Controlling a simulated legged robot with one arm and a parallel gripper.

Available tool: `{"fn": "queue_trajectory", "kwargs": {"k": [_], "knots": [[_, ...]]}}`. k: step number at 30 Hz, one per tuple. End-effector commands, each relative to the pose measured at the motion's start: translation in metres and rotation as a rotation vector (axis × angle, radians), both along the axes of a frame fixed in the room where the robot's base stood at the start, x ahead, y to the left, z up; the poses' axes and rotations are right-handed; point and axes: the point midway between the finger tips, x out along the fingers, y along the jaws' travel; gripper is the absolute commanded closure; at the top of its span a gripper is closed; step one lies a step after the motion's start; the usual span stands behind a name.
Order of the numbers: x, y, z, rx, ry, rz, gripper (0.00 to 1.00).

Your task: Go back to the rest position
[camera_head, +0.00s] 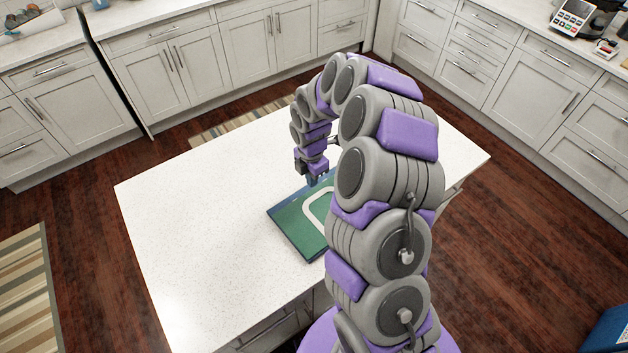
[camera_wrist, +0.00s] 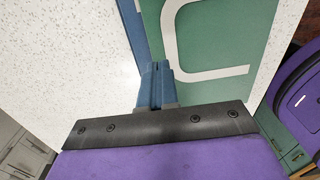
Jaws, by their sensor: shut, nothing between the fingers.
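My gripper (camera_head: 313,178) is over the white island top, beside a flat green thing (camera_head: 292,221) with a white rounded outline and a dark blue edge. In the wrist view my gripper's fingers (camera_wrist: 157,72) are together with nothing between them. The green thing (camera_wrist: 212,40) lies below and to the right of the fingers there. My arm arches up and over, and it hides the right part of the green thing in the head view.
The island top (camera_head: 190,240) is bare to the left. Cabinets (camera_head: 220,60) line the back, with a counter (camera_head: 540,25) holding a card reader (camera_head: 572,17) at right. Striped rugs (camera_head: 25,290) lie on the wooden floor. A blue object (camera_head: 608,332) stands at bottom right.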

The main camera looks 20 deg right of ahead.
Motion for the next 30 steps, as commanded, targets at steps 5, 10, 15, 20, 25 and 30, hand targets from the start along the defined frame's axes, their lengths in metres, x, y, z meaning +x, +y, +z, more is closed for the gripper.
{"fn": "queue_trajectory", "kwargs": {"k": [5, 10, 15, 20, 25, 30], "knots": [[0.001, 0.004, 0.044, -0.004, -0.006, -0.001, 1.00], [0.002, 0.011, 0.075, -0.009, -0.002, 0.000, 1.00], [0.002, 0.005, 0.089, -0.005, -0.001, -0.001, 1.00], [0.001, -0.001, 0.090, 0.001, 0.000, -0.003, 1.00], [-0.011, 0.006, 0.103, 0.012, -0.001, -0.069, 1.00], [-0.049, 0.026, 0.133, 0.018, 0.007, -0.261, 1.00]]}}
